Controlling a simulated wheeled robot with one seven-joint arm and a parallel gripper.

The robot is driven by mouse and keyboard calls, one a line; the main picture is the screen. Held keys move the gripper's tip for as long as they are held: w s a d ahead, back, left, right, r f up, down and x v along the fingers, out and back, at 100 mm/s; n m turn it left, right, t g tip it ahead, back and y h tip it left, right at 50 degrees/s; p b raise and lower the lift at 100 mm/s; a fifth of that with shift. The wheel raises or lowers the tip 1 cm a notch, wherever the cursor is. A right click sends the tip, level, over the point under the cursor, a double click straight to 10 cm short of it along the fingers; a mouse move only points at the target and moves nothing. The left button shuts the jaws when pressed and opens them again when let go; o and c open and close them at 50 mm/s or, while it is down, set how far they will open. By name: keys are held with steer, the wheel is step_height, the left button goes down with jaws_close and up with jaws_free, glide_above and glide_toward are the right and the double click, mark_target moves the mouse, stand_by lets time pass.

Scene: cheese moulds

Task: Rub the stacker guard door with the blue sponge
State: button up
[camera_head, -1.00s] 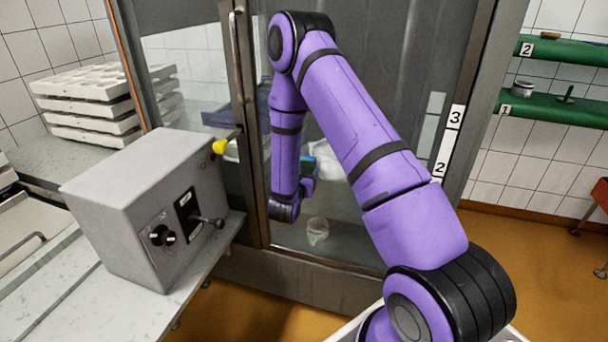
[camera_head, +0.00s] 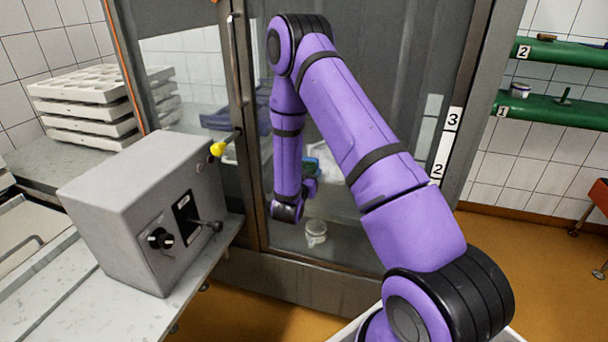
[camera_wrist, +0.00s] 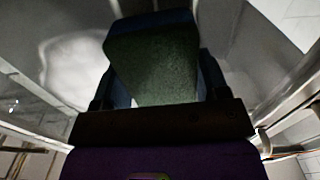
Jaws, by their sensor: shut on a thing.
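The stacker guard door (camera_head: 405,75) is a tall glazed panel in a grey frame, with a long upright handle at its left. My arm reaches across its front in the head view. In the wrist view my gripper (camera_wrist: 160,95) is shut on the blue sponge (camera_wrist: 155,65), whose dark green face shows with blue edges. The glassy grey surface lies close beyond the sponge; I cannot tell whether they touch.
A grey control box (camera_head: 140,205) with knobs and a lever stands left of the door, near a yellow knob (camera_head: 217,149). White moulds (camera_head: 90,82) are stacked behind it. A small white cup (camera_head: 316,232) shows low at the glass. Green shelves (camera_head: 560,108) hang at the right.

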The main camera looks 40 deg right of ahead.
mark_target(318, 155)
steer(key=shift+s+d, duration=1)
steer(key=shift+s, duration=0.2)
steer(key=shift+s+d, duration=1)
steer(key=shift+s, duration=0.15)
steer(key=shift+s+d+r, duration=1.5)
steer(key=shift+s+d, duration=1.55)
steer(key=shift+s, duration=1.05)
steer(key=shift+w+a, duration=1.1)
steer(key=shift+w, duration=0.4)
steer(key=shift+w+a, duration=1.1)
steer(key=shift+w, duration=0.35)
steer(key=shift+w+a, duration=1.1)
steer(key=shift+w, duration=0.4)
steer(key=shift+w+a, duration=2.1)
steer(key=shift+w, duration=0.25)
steer(key=shift+w+d+r, duration=0.1)
steer(key=shift+r, duration=1.4)
steer(key=shift+s+d, duration=0.6)
steer(key=shift+s, duration=0.15)
steer(key=shift+s+d, duration=0.55)
steer(key=shift+s, duration=0.2)
